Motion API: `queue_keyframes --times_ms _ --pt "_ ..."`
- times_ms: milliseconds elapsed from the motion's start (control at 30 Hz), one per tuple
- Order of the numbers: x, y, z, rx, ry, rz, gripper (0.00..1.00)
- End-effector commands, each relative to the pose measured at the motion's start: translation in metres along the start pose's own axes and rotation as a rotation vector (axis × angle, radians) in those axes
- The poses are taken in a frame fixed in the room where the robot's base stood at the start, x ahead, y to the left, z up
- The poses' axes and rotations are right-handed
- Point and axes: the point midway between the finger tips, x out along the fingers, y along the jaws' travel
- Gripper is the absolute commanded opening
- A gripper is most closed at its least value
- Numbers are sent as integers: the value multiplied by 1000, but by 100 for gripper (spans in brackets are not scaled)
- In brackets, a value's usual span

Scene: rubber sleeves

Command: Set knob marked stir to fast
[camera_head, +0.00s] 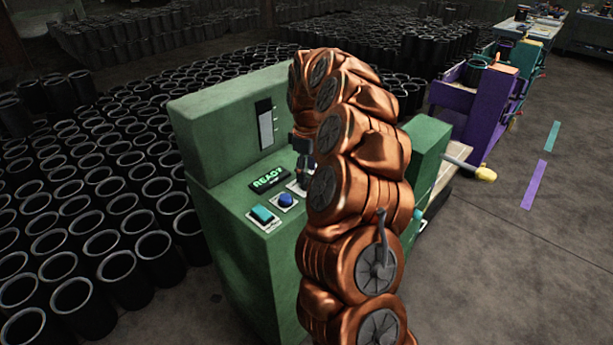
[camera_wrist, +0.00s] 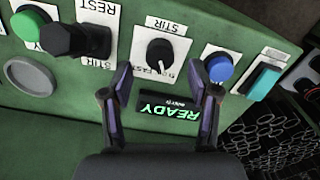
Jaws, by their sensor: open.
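The knob under the STIR label (camera_wrist: 159,53) is round and black on a white plate, upside down in the wrist view. A pale mark shows at its lower edge. The small words on the plate are hard to read; one near the lower left looks like FAST. My gripper (camera_wrist: 161,72) is open and empty, its two fingers apart on either side of the knob plate's lower part, and I cannot tell their height above the panel. In the head view my gripper (camera_head: 304,168) is over the green machine's panel, and my arm hides much of it.
A lit READY display (camera_wrist: 169,109) lies below the knob. A blue button (camera_wrist: 219,67) and teal switch (camera_wrist: 263,83) are to the right. A black selector (camera_wrist: 75,40) between REST and STIR labels and a green button (camera_wrist: 27,25) are left. Black sleeves (camera_head: 95,220) crowd the floor.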

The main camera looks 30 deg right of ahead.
Motion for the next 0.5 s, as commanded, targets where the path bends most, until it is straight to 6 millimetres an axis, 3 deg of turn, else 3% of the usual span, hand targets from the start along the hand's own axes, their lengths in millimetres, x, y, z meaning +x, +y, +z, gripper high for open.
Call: queue_keyframes --times_ms 200,500 --pt "24 -1 0 -1 -3 -3 61" --pt "33 0 0 0 1 2 61"
